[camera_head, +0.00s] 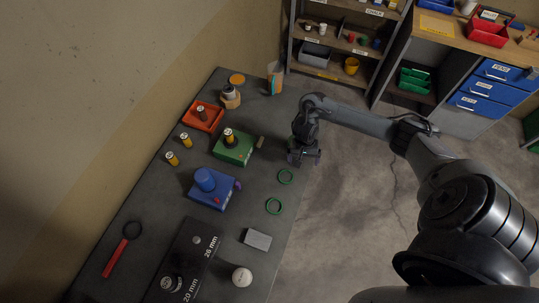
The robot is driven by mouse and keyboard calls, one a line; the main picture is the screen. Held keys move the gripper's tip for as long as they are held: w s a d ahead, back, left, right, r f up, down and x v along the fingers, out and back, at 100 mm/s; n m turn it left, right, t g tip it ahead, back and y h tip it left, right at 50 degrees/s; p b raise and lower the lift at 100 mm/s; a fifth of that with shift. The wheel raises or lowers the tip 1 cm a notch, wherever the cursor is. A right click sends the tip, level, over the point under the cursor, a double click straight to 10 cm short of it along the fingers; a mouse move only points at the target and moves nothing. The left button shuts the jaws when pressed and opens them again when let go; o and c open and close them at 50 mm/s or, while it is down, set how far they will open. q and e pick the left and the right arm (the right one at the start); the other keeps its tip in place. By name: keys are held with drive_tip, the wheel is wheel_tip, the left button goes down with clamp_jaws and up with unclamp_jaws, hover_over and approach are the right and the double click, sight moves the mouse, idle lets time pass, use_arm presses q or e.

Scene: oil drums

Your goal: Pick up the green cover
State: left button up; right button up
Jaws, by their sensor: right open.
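No single thing is plainly a cover. My left gripper is out of view.
A blue box (213,190), an orange-red tray (203,117) and small yellow cylinders (172,159) stand on the table's left. A grey block (257,239), white round piece (242,277) and black panel (187,256) are nearer. Shelves (345,45) stand behind; floor is open right.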

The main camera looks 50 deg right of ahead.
drive_tip(key=shift+t+h, duration=0.5)
drive_tip(key=shift+t, duration=0.3)
drive_tip(key=w+d+r, duration=0.1)
drive_tip(key=w+d, duration=0.1)
drive_tip(key=w+d+r, duration=0.1)
drive_tip(key=w+r, duration=0.1)
drive_tip(key=w+d+r+b, duration=0.1)
drive_tip(key=w+d+r, duration=0.1)
drive_tip(key=shift+w+d+r, duration=0.2)
drive_tip(key=shift+w+d, duration=0.05)
drive_tip(key=shift+d, duration=0.1)
drive_tip(key=shift+w+f+b, duration=0.2)
drive_tip(key=shift+w+b, duration=0.05)
drive_tip(key=shift+b, duration=0.05)
wheel_tip(320, 180, down, 3)
drive_tip(key=shift+w+d+f+b, duration=0.1)
drive_tip(key=shift+w+b, duration=0.05)
drive_tip(key=shift+b, duration=0.3)
drive_tip(key=shift+w+f, duration=0.1)
drive_tip(key=shift+f, duration=0.45)
drive_tip(key=f, duration=0.4)
drive_tip(key=shift+w+a+b, duration=0.2)
drive_tip(key=shift+b, duration=0.2)
drive_tip(key=shift+d+f, duration=0.1)
drive_tip(key=shift+f, duration=0.6)
